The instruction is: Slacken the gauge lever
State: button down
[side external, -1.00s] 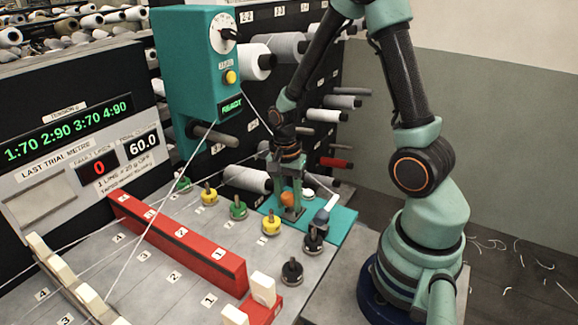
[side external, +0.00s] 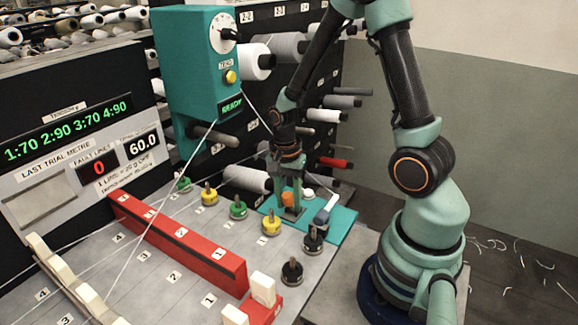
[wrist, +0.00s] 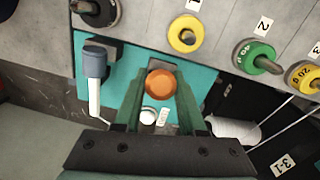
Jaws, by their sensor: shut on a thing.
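An orange round knob (wrist: 160,85), which I take to be the gauge lever's, stands over the teal plate (wrist: 207,80). My gripper (wrist: 159,98) points down with one finger on each side of the knob and is shut on it. In the side view the orange knob (side external: 288,198) shows low between the fingers of my gripper (side external: 291,205). The lever's lower part is hidden by the fingers and the knob. A small white round part (wrist: 148,116) and a white label (wrist: 163,118) lie beside it.
A blue-grey-headed piece with a white arm (side external: 326,209) stands right of my gripper on the plate. Yellow (side external: 271,223), green (side external: 238,208) and black (side external: 312,240) knobbed weights stand nearby. The teal gauge box (side external: 205,75) and a stretched thread (side external: 160,225) are to the left.

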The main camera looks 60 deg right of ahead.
dwell(0.6)
jog(key=shift+d+r, duration=0.15)
jog(key=shift+d, duration=0.2)
jog(key=c, duration=0.5)
grip_release()
jog(key=shift+r, duration=0.1)
notch_tip(320, 180, up, 12)
jog(key=w, duration=0.1)
jog(key=shift+w+d, duration=0.15)
jog(key=shift+d, duration=0.05)
